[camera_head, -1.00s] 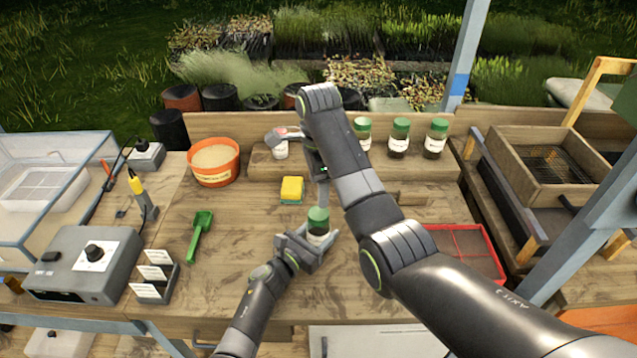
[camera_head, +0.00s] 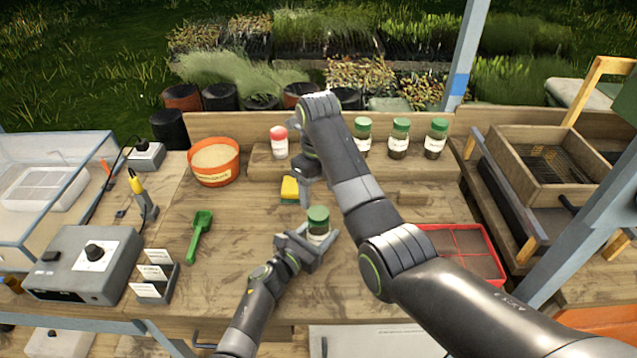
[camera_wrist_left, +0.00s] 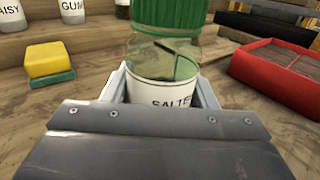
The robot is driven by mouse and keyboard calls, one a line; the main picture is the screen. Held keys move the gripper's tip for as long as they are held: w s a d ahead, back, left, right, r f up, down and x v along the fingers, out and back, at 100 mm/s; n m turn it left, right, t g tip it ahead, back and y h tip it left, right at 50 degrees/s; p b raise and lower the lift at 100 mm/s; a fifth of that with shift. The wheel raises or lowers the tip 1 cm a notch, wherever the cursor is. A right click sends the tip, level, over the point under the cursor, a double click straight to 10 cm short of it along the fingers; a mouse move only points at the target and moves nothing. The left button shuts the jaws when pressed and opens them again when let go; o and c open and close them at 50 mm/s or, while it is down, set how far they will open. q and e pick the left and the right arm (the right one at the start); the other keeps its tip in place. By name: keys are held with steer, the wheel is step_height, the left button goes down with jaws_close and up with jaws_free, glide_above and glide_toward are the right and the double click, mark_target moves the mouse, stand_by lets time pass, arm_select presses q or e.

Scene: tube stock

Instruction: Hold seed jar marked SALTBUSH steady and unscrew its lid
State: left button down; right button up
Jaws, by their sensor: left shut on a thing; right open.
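The seed jar (camera_head: 319,236) has a green lid (camera_head: 318,214), which is on it. It stands upright on the middle of the bench. In the left wrist view the clear jar (camera_wrist_left: 165,92) has a white label that starts "SALT"; the rest is turned away. My left gripper (camera_head: 309,243) is shut around the jar's lower body, and its fingers show on both sides of the label. My right gripper (camera_head: 308,190) points down, open and empty, behind and above the lid and apart from it. My right forearm hides part of it.
A yellow sponge (camera_head: 290,189) lies just behind the jar. A red-lidded jar (camera_head: 279,143) and several green-lidded jars (camera_head: 399,140) stand on the rear shelf. A red tray (camera_head: 452,238) lies right, a green scoop (camera_head: 201,232) left. The bench between scoop and jar is clear.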

mark_target(319, 212)
steer(key=shift+f, duration=3.15)
